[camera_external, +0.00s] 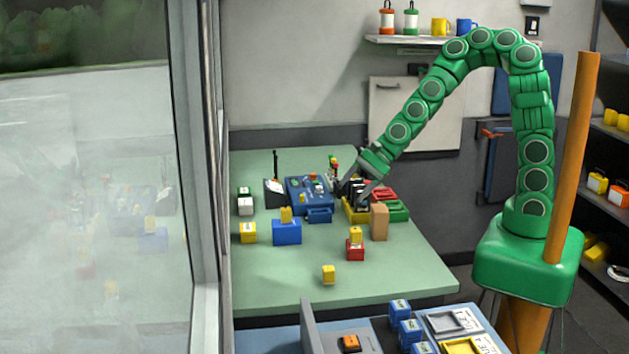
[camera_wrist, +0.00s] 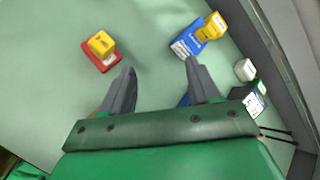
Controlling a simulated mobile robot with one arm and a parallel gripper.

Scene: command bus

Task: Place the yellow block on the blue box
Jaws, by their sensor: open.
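A blue box (camera_external: 287,233) stands on the green table with a yellow block (camera_external: 286,215) on top. The blue box also shows in the wrist view (camera_wrist: 187,43), where yellow pieces overlap its right end. Another yellow block (camera_external: 355,235) sits on a red box (camera_external: 355,252); in the wrist view this yellow block (camera_wrist: 102,43) is upper left. A third yellow block (camera_external: 328,273) stands alone nearer the table's front, outside the wrist view. My gripper (camera_external: 350,196) is open over the back of the table. In the wrist view its fingers (camera_wrist: 160,65) are apart with bare table between their tips.
A labelled yellow box (camera_external: 248,233) and a white box (camera_external: 245,206) stand left of the blue box. A tan block (camera_external: 379,222) and a blue toolbox (camera_external: 307,191) are close to my gripper. The table's front is mostly clear. A window stands along the left.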

